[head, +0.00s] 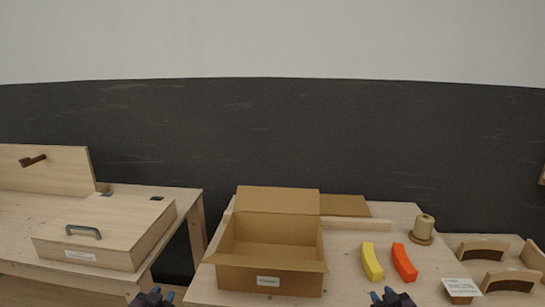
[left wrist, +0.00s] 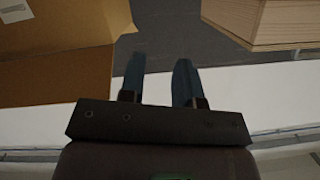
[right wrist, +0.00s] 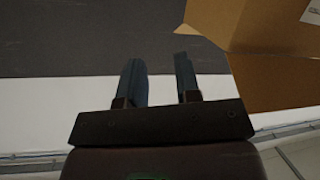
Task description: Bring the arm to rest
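My left gripper (head: 152,297) is at the bottom edge of the head view, in front of the gap between the two tables. In the left wrist view its two blue fingers (left wrist: 160,80) stand apart with nothing between them. My right gripper (head: 391,297) is at the bottom edge of the head view, in front of the yellow and orange pieces. In the right wrist view its two fingers (right wrist: 163,82) also stand apart and empty. Both grippers are clear of the objects on the tables.
An open, labelled cardboard box (head: 270,275) stands on the middle table (head: 345,280). A yellow curved piece (head: 371,262), an orange curved piece (head: 404,262) and a twine spool (head: 423,230) are right of it. A lidded wooden box (head: 105,232) is on the left table. Wooden trays (head: 482,250) are far right.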

